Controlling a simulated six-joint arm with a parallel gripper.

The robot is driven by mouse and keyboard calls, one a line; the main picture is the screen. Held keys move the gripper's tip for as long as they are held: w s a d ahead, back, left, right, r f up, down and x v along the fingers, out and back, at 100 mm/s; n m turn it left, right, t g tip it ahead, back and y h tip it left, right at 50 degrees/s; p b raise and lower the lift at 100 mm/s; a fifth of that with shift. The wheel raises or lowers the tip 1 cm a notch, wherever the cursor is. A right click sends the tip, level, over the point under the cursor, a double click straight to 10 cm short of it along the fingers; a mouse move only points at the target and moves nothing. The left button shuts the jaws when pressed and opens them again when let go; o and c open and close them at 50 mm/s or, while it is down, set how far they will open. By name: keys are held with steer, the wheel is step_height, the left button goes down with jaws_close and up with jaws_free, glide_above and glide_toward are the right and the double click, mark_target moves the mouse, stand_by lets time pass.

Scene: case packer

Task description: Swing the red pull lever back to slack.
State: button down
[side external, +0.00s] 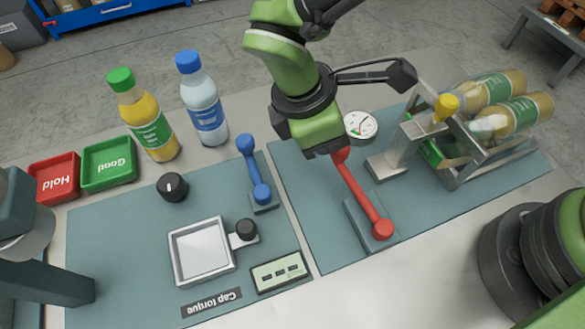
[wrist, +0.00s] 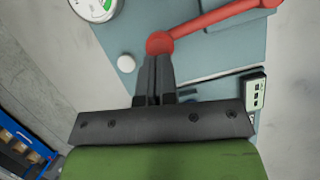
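The red pull lever (side external: 360,196) stands on a grey base plate (side external: 361,222). Its pivot (side external: 383,229) is at the near right end, and the arm slants up and left from it. My gripper (side external: 338,153) is at the lever's far end and hides part of it in the side view. In the wrist view the lever's round red knob (wrist: 159,44) is right at the tips of my gripper (wrist: 157,60). The two fingers look shut, side by side with only a thin line between them. I cannot tell whether they touch the knob.
A blue lever (side external: 254,170) stands to the left. A round dial (side external: 360,125) is behind my gripper. A metal rack (side external: 455,165) with bottles (side external: 515,115) is at right. A cap torque display (side external: 280,272) and square tray (side external: 202,251) lie in front left.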

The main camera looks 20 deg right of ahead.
steer(key=shift+d+f, duration=0.1)
steer(key=shift+d, duration=0.2)
stand_by(0.4)
steer(key=shift+w+a, duration=0.1)
steer(key=shift+a, duration=0.5)
steer(key=a, duration=0.3)
steer(key=shift+w, duration=0.2)
steer(key=v, duration=1)
steer(key=shift+s+r, duration=0.1)
steer(key=shift+r, duration=0.1)
